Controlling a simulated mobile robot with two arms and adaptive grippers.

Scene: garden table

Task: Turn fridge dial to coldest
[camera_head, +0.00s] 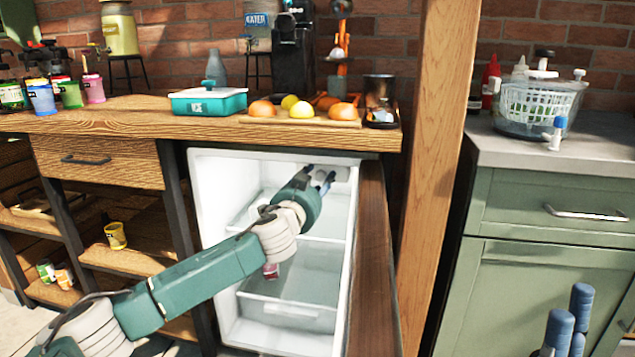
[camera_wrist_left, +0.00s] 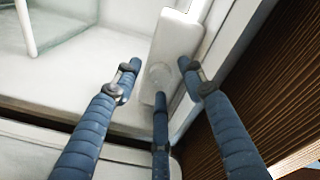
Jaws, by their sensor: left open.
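The open white fridge (camera_head: 215,200) stands under the wooden counter, and my left arm reaches into it. My left gripper (camera_head: 322,181) is open near the top right of the interior. In the left wrist view, its blue fingers (camera_wrist_left: 159,78) spread around a pale round dial (camera_wrist_left: 158,74) on a white panel (camera_wrist_left: 177,42). The dial lies between the fingertips; I cannot tell whether they touch it. Its markings and setting are not readable. Blue fingers of my right gripper (camera_head: 566,326) show at the lower right, partly cut off.
The fridge door (camera_head: 372,260) stands open on the right, close to my left arm. A clear drawer (camera_head: 290,312) and a shelf are inside the fridge. A wooden post (camera_head: 435,180) and a green cabinet (camera_head: 540,270) stand further right.

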